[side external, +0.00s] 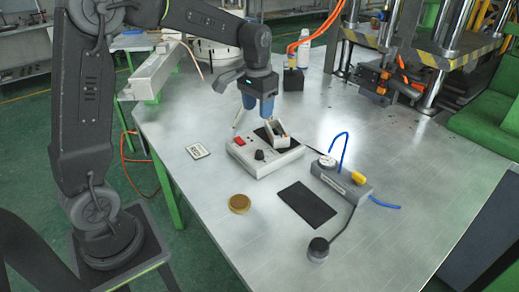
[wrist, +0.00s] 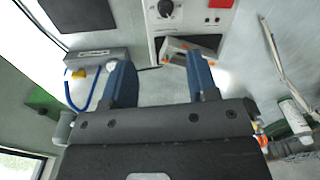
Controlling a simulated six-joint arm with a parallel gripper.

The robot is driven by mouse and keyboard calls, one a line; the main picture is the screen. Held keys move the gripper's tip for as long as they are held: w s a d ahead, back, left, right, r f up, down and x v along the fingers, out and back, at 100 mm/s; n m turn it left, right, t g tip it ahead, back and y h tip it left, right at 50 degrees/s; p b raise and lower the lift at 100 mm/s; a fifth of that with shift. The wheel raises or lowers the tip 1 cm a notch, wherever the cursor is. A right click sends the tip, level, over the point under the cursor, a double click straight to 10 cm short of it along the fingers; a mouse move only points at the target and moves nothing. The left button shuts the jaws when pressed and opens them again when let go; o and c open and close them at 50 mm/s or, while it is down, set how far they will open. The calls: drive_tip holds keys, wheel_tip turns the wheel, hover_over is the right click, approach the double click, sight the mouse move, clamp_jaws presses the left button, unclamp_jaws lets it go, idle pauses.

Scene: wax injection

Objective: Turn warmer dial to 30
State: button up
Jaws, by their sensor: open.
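The warmer (side external: 262,167) is a pale box on the table, with a red switch (side external: 239,141) and a black dial (side external: 260,155) on its front panel. The dial also shows at the top of the wrist view (wrist: 165,8). Its number marks are too small to read. My gripper (side external: 258,114) is above the back part of the warmer, behind the dial and apart from it. Its blue fingers are spread, as the wrist view also shows (wrist: 160,75). A small pale open box (side external: 279,134) sits tilted on the warmer's dark top, near the fingers.
A grey block (side external: 342,185) with a gauge, blue tubes and a yellow part stands to the right. A black mat (side external: 307,203), a black knob-like piece (side external: 318,249), a gold disc (side external: 239,203) and a small label card (side external: 197,151) lie around the warmer.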

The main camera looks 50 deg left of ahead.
sight(259, 151)
drive_tip(key=f, duration=0.5)
drive_tip(key=w+f, duration=0.1)
drive_tip(key=f, duration=0.4)
drive_tip(key=a+f, duration=0.1)
drive_tip(key=f, duration=0.4)
drive_tip(key=shift+w+f, duration=0.15)
drive_tip(key=shift+f, duration=0.05)
drive_tip(key=c, duration=0.9)
